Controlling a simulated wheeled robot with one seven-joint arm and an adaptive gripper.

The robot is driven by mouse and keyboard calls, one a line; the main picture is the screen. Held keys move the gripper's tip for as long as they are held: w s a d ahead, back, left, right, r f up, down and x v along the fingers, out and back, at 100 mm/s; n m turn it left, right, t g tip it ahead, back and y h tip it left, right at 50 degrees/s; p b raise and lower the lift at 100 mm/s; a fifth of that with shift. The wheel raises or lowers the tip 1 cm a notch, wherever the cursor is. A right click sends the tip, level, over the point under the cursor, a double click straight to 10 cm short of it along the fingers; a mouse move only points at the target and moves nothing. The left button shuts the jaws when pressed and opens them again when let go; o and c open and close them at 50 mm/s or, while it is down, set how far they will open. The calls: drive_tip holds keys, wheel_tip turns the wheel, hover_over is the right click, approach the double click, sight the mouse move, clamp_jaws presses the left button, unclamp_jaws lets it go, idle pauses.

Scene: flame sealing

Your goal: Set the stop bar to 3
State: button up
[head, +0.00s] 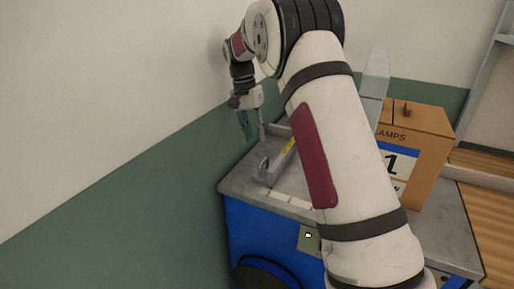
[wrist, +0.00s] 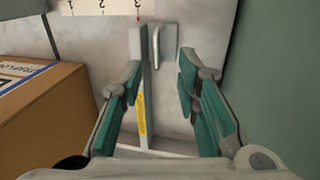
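The stop bar (wrist: 141,108) is a long grey bar with a yellow label, lying on the grey bench top. A grey upright handle (wrist: 164,44) stands beside its far end in the wrist view. In the head view the bar (head: 282,160) is partly hidden by my arm. My gripper (wrist: 160,80) is open and empty, its teal fingers above the bench, with the handle showing beyond and between the tips. It also shows in the head view (head: 252,136).
A cardboard box (head: 425,122) with a label reading 1 stands on the right of the bench; its side (wrist: 40,115) fills the wrist view's left. A green and white wall (head: 130,185) runs close to my gripper's left. The bench (head: 236,180) has a blue body.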

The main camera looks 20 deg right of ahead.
drive_tip(key=r, duration=0.3)
drive_tip(key=shift+w+a+r, duration=0.25)
drive_tip(key=shift+w+r, duration=0.05)
drive_tip(key=s+a+r+n+t+p, duration=0.1)
drive_tip(key=s+a+r+n+t, duration=0.15)
drive_tip(key=s+r, duration=0.6)
drive_tip(key=s+a+r+n+t+p, duration=0.1)
drive_tip(key=s+a+r+n, duration=0.3)
drive_tip(key=s, duration=0.7)
drive_tip(key=s+a+f+n+t+p, duration=0.1)
drive_tip(key=s+a+f+n, duration=0.1)
drive_tip(key=s, duration=0.9)
drive_tip(key=s+a+f+n+t+y+p, duration=0.1)
drive_tip(key=s+n, duration=0.1)
drive_tip(key=s, duration=0.9)
drive_tip(key=shift+s+a+f, duration=0.15)
drive_tip(key=shift+a+f, duration=0.2)
